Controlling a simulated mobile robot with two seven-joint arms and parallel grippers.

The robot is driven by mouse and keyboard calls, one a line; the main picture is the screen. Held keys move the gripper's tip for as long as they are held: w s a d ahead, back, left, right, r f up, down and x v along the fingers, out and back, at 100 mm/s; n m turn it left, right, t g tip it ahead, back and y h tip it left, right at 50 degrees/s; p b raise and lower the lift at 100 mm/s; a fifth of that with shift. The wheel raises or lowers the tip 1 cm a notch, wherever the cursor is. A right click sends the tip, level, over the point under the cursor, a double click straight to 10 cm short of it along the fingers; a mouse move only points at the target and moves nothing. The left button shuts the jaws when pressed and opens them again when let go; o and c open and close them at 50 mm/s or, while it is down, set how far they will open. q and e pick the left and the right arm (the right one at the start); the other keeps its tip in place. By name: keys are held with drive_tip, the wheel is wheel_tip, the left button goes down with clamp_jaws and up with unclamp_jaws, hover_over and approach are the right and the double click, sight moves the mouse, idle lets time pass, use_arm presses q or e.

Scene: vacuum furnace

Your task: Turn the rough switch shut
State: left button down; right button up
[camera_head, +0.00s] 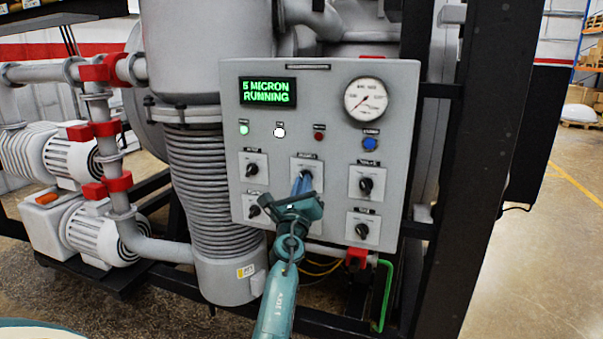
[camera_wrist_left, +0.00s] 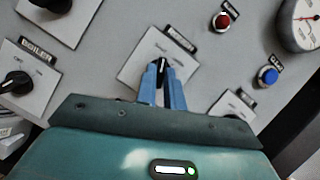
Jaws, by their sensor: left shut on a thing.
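The grey control panel (camera_head: 232,130) carries two rows of black rotary switches on white plates. My left gripper (camera_head: 302,183) is at the top-middle switch plate (camera_head: 314,161), which I take as the rough switch; its label is too blurred to read surely. In the left wrist view, the blue fingers of my left gripper (camera_wrist_left: 162,82) are shut on that switch's black knob (camera_wrist_left: 160,65), one finger on each side. The fingers hide much of the knob. The gripper also covers the lower-middle part of the panel. My right gripper is not in view.
The green display (camera_head: 268,92) reads "5 MICRON RUNNING". The gauge (camera_head: 366,100) and blue button (camera_head: 370,144) are at upper right. Neighbouring knobs are close: top left (camera_head: 253,169), top right (camera_head: 366,185), bottom right (camera_head: 362,230). A dark frame post (camera_head: 470,170) stands right of the panel.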

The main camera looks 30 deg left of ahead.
use_arm(q)
drive_tip(key=shift+n+y+p, duration=0.3)
drive_tip(key=shift+n+p, duration=0.2)
drive_tip(key=shift+n, duration=0.3)
drive_tip(key=shift+g, duration=0.3)
drive_tip(key=c, duration=1.5)
unclamp_jaws()
